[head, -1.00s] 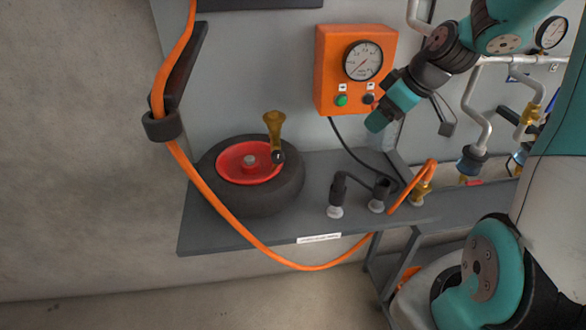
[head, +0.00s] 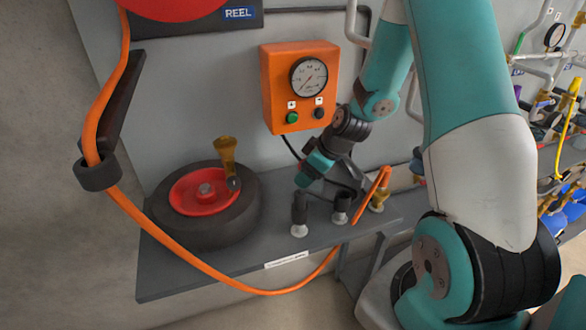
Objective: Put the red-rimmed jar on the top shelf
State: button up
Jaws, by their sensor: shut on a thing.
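My gripper (head: 308,178) is at the end of the teal arm, low over the grey shelf (head: 190,275), just below the orange gauge box. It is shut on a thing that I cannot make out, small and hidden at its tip. I cannot pick out a red-rimmed jar in this view. The shelf carries a label on its front edge; I cannot tell whether it is the top one.
A black wheel (head: 230,220) with a red hub and brass handle lies on the shelf's left. Black elbow fittings (head: 299,213) stand close to the gripper. An orange hose (head: 190,255) loops in front. The orange gauge box (head: 300,85) hangs on the wall. Pipes (head: 570,110) stand at right.

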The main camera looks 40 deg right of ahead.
jog(key=shift+w+a, duration=0.25)
jog(key=shift+w, duration=0.25)
jog(key=shift+w+a+p, duration=0.2)
jog(key=shift+w+a, duration=0.15)
jog(key=shift+w, duration=0.2)
jog(key=shift+w+a+p, duration=0.2)
jog(key=shift+w+a, duration=0.1)
jog(key=shift+w, duration=0.25)
jog(key=shift+w+a+f, duration=0.15)
jog(key=shift+w+f, duration=0.1)
jog(key=shift+f, duration=0.35)
jog(key=shift+f, duration=0.1)
jog(key=shift+f, duration=0.15)
jog(key=o, duration=0.9)
